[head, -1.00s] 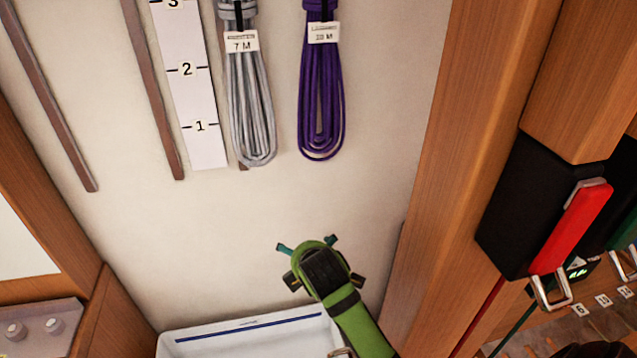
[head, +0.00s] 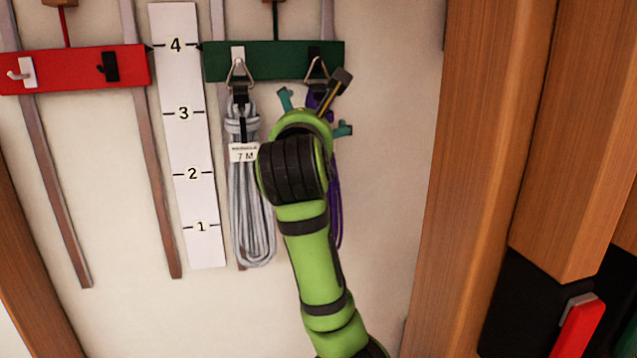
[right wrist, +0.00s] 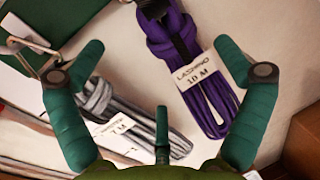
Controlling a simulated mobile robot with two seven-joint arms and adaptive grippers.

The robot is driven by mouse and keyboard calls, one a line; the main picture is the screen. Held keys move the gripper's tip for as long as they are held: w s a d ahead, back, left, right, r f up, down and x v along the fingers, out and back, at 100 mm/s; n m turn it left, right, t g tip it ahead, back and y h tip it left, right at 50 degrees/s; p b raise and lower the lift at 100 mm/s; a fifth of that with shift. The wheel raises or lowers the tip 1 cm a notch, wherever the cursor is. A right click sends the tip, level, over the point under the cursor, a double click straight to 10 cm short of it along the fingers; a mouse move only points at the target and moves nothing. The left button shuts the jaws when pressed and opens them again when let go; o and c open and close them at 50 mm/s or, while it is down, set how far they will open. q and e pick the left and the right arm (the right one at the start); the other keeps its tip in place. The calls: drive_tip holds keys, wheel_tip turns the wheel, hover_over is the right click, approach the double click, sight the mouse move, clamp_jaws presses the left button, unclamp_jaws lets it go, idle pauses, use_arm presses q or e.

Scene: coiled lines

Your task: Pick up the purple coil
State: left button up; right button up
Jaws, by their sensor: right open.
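The purple coil (head: 338,215) hangs from the right hook of a green rack (head: 275,61), mostly hidden behind my right arm in the head view. In the right wrist view the purple coil (right wrist: 216,100) hangs with its white "10 M" label, between and beyond the finger tips. My right gripper (head: 314,113) is open and empty in front of the coil's upper part. Its teal fingers (right wrist: 160,60) are spread, with no contact on the coil that I can make out. My left gripper is not in view.
A grey coil (head: 252,220) labelled "7 M" hangs close to the left on the same rack. A red rack (head: 75,69) with hooks and a numbered white strip (head: 187,140) are further left. A wooden post (head: 470,180) stands to the right.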

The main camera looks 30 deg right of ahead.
sight(317, 92)
drive_tip(key=p+x, duration=0.4)
drive_tip(key=x, duration=0.2)
drive_tip(key=shift+w+d+r, duration=0.1)
drive_tip(key=shift+d+r, duration=0.05)
drive_tip(key=shift+d, duration=0.05)
drive_tip(key=shift+w+d, duration=0.1)
drive_tip(key=shift+w, duration=0.05)
drive_tip(key=c, duration=1)
drive_tip(key=shift+d, duration=0.1)
drive_tip(key=c, duration=0.7)
